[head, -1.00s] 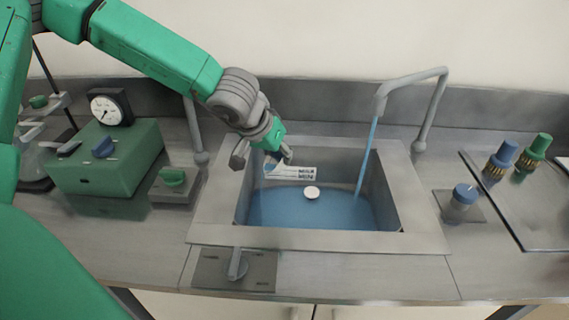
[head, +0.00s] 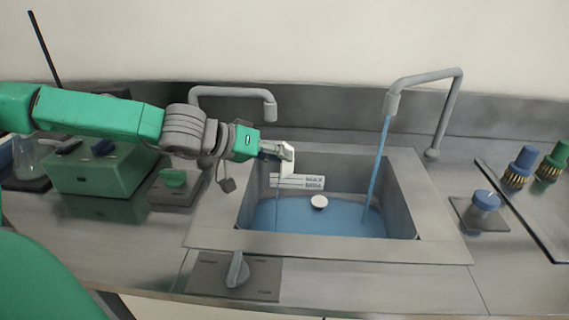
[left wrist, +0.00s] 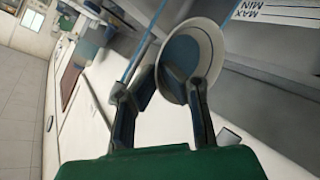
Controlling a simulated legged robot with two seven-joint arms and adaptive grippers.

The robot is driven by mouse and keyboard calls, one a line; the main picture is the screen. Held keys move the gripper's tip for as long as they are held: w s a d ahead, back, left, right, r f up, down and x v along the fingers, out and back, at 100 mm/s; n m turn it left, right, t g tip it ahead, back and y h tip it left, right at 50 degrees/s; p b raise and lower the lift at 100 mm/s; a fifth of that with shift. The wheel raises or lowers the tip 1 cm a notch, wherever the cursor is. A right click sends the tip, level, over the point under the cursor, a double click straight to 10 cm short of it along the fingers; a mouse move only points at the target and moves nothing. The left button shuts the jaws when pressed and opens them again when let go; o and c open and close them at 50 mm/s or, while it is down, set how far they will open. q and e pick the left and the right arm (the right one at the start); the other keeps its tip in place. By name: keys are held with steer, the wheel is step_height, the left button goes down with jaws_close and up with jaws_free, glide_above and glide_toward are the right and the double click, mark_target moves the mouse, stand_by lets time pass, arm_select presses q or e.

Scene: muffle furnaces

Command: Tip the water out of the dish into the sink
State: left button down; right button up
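The small white dish (head: 287,161) is held over the left back part of the sink (head: 215,230), tipped nearly on edge. My left gripper (head: 277,150) reaches in from the left and its fingers are at the dish's rim. In the left wrist view the dish (left wrist: 212,50) shows a white rim and a bluish round inside, with the left gripper's fingers (left wrist: 165,95) against it. A thin line, seemingly water, runs down below the dish into the sink. How much water is in the dish cannot be told. My right gripper is not in view.
Blue water (head: 340,222) stands in the sink, with a round white piece (head: 319,202) in it. The right tap (head: 455,110) runs; the left tap (head: 235,92) stands behind my gripper. A green box (head: 95,170) is at left, a blue-capped jar (head: 485,205) at right.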

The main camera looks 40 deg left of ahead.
arm_select(q)
steer(key=shift+s+d+t+h+b, duration=0.1)
steer(key=shift+d+t+h+b, duration=0.3)
steer(key=shift+b, duration=0.15)
steer(key=shift+d+f+t+b, duration=0.15)
steer(key=shift+t+b, duration=0.25)
steer(key=shift+b, duration=0.2)
steer(key=t+h+b, duration=0.1)
steer(key=b, duration=0.1)
steer(key=a+n+h+b, duration=0.1)
steer(key=b, duration=0.2)
steer(key=shift+s+f+t, duration=0.15)
steer(key=shift+s+t, duration=0.05)
steer(key=shift+t, duration=0.2)
steer(key=shift+b, duration=0.55)
steer(key=shift+a, duration=0.35)
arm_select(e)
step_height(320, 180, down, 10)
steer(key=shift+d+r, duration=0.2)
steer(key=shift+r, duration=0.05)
arm_select(q)
steer(key=shift+d, duration=0.25)
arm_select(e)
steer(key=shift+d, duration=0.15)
